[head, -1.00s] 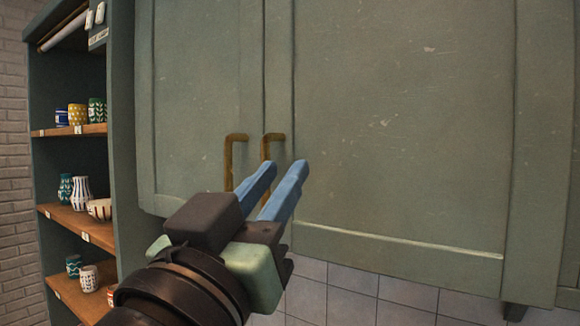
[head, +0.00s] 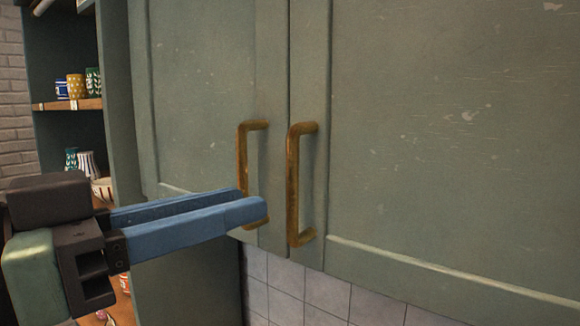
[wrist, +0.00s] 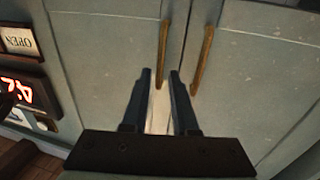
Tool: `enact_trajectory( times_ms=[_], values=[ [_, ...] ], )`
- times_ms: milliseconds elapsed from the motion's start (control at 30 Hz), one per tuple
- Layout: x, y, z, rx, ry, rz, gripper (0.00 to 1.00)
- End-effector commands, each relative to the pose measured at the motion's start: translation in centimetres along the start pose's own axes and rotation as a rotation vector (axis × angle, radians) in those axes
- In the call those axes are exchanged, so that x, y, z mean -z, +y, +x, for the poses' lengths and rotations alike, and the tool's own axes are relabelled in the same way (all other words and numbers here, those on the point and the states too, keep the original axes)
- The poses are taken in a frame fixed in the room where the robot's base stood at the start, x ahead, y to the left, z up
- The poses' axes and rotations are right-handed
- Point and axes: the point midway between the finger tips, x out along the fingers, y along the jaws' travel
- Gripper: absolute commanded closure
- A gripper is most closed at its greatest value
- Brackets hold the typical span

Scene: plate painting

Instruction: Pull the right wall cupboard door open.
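The right wall cupboard door (head: 430,140) is closed, with a brass bar handle (head: 294,185) near its left edge. The left door (head: 200,90) is closed too; its matching handle (head: 245,160) stands close by. My gripper (head: 250,205) comes in from the left, blue fingers apart and empty, the tips covering the lower end of the left handle in the head view. The wrist view seems upside down, so its picture-left handle (wrist: 163,50) looks like the right door's. It lines up with the gap between my fingertips (wrist: 160,75); contact cannot be told.
Open shelves (head: 75,103) with patterned cups stand left of the cupboard. White tiles (head: 300,292) lie below it. An inverted sign (wrist: 18,40) and a red-lit display (wrist: 20,92) show at the wrist view's left. Space before the doors is clear.

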Motion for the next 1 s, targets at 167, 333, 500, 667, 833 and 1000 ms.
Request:
enact_trajectory(
  times_ms=[167,333,500,667,833,1000],
  values=[
    [0.4,0.1,3.9,-0.004,-0.001,-0.003,0.73],
    [0.3,0.0,6.3,-0.002,0.000,-0.001,0.73],
    [0.1,0.0,7.4,0.001,0.001,-0.001,0.73],
    [0.0,0.0,7.5,0.001,0.001,0.000,0.73],
    [0.0,0.0,7.5,0.001,0.001,0.000,0.80],
    [0.0,0.0,7.5,0.001,0.001,0.000,1.00]
  ],
)
